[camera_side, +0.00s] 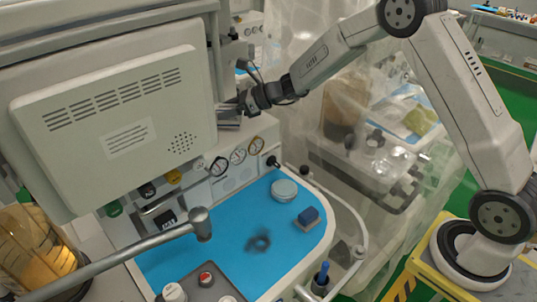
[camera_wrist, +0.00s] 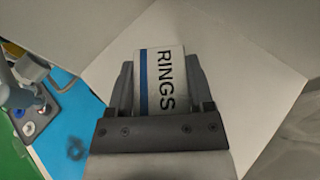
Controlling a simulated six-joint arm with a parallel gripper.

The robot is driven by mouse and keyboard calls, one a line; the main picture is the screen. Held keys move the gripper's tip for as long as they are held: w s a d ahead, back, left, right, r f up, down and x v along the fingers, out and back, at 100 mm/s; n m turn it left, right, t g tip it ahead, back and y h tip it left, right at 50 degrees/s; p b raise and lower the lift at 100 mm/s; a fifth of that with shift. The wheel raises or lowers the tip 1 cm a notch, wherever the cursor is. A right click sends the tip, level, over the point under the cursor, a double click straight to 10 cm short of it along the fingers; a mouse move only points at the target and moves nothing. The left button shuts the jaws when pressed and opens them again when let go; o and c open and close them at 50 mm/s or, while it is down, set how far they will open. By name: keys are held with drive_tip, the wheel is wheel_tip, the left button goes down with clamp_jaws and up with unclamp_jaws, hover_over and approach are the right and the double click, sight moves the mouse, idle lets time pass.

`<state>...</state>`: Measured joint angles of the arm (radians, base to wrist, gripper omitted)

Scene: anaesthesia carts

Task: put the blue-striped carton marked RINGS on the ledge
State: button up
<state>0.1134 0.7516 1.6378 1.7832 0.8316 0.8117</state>
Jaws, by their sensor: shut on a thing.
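The white carton (camera_wrist: 153,78) has a blue stripe and the word RINGS, and it sits between the two fingers of my gripper (camera_wrist: 161,82) in the wrist view. My gripper is shut on it. In the side view my gripper (camera_side: 237,106) is beside the right edge of the grey monitor housing, above the gauge panel. The carton is hard to make out there. A pale flat surface (camera_wrist: 245,85) lies behind the carton in the wrist view; it may be the ledge. I cannot tell whether the carton touches it.
The monitor housing (camera_side: 120,110) stands close to my gripper's left. A grey jointed bar (camera_side: 140,247) crosses in front.

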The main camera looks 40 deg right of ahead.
drive_tip(key=shift+f, duration=0.65)
drive_tip(key=shift+f, duration=0.15)
drive_tip(key=o, duration=1.3)
drive_tip(key=shift+c, duration=0.2)
drive_tip(key=shift+r, duration=0.2)
drive_tip(key=v, duration=1.2)
drive_tip(key=shift+s+f, duration=0.1)
drive_tip(key=shift+f, duration=0.1)
